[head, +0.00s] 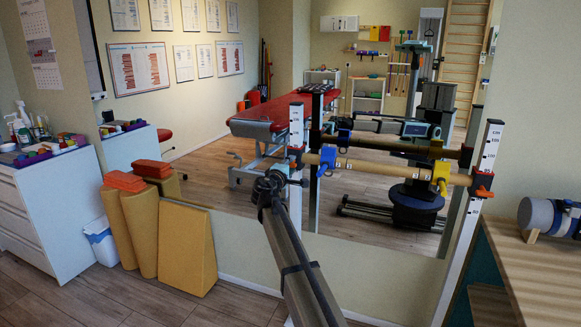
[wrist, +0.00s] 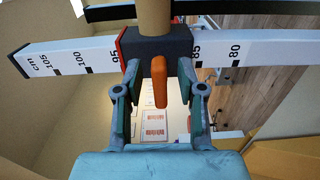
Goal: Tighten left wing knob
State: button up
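The left wing knob (wrist: 160,82) is a narrow orange tab on a dark sliding block (wrist: 150,45). In the wrist view it points lengthwise away from the block. The block sits around the left white scale post (wrist: 65,58), between its 95 and 85 marks. My gripper (wrist: 159,76) is open, with one finger on each side of the knob and a visible gap to both. In the head view my gripper (head: 272,186) is beside the left post (head: 296,125); the knob is small there and hard to make out.
A wooden bar (head: 390,168) with a blue clamp (head: 328,158) and a yellow clamp (head: 441,176) spans to the right post (head: 489,148), which has its own orange knob (head: 483,191). A large mirror stands behind. Yellow wedges (head: 187,245) stand left, a wooden bench (head: 545,275) right.

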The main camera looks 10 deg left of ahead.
jog(key=v, duration=1.2)
